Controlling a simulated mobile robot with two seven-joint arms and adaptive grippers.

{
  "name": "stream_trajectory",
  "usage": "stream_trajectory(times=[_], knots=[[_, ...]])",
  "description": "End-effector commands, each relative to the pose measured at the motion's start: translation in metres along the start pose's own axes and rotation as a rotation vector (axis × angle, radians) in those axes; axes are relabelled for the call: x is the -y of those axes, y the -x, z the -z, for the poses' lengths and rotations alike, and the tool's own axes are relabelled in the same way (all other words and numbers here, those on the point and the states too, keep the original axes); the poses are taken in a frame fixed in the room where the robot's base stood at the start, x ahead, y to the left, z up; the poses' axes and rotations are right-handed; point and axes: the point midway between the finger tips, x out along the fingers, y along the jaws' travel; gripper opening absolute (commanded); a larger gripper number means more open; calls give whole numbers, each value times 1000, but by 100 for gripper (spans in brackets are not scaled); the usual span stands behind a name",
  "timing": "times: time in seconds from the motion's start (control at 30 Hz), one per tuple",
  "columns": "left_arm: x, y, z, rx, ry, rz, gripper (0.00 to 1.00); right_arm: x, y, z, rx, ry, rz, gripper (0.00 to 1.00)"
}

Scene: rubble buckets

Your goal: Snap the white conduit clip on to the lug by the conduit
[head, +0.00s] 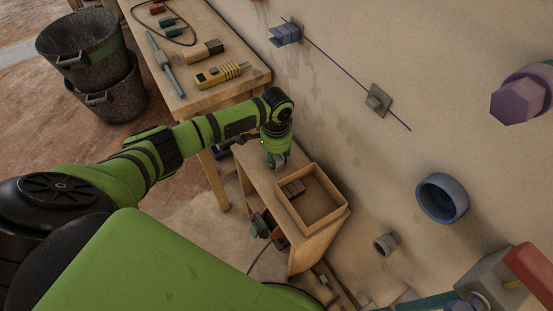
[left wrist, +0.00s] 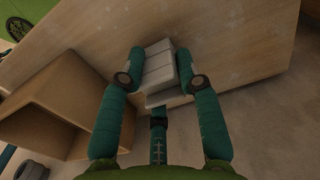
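My left gripper (head: 277,160) is low over the small wooden bench (head: 262,178), close to the wall. In the left wrist view its two teal fingers (left wrist: 160,66) stand on either side of the white conduit clip (left wrist: 160,72), a pale blocky piece, and their tips appear to press on both sides. The clip is close to the bench top; I cannot tell whether it still touches it. In the head view the gripper hides the clip. A grey lug on a square plate (head: 377,101) is on the wall beside the thin dark conduit (head: 335,65). My right gripper is out of view.
An open wooden tray (head: 338,211) with small brown blocks is right of the gripper. A blue-grey fitting (head: 284,34) sits at the conduit's upper end. A blue ring (head: 441,198) and purple hex fitting (head: 517,101) jut from the wall. A tool table (head: 250,76) stands behind.

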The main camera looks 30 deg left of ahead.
Motion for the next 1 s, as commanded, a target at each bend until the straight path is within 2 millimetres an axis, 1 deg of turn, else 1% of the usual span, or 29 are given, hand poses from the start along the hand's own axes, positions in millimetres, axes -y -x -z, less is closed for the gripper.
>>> stream_trajectory(times=[0.3, 0.47, 0.57, 0.63, 0.77, 0.9, 1.0], knots=[[0, 0, 0, 0, 0, -1, 9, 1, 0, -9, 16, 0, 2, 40], [0, 3, 0, 0, 0, -1, 9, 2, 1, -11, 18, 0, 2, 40], [0, 10, 1, -2, -1, -1, 9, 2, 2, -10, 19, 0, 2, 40], [0, 18, 1, -3, 0, 0, 9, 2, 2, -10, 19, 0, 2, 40], [1, 42, 1, -5, 0, 1, 9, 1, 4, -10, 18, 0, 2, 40], [-30, 59, 6, -4, -7, -4, 9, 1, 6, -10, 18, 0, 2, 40], [-49, 70, 10, -5, -6, -4, 9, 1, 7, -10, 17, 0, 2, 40]])
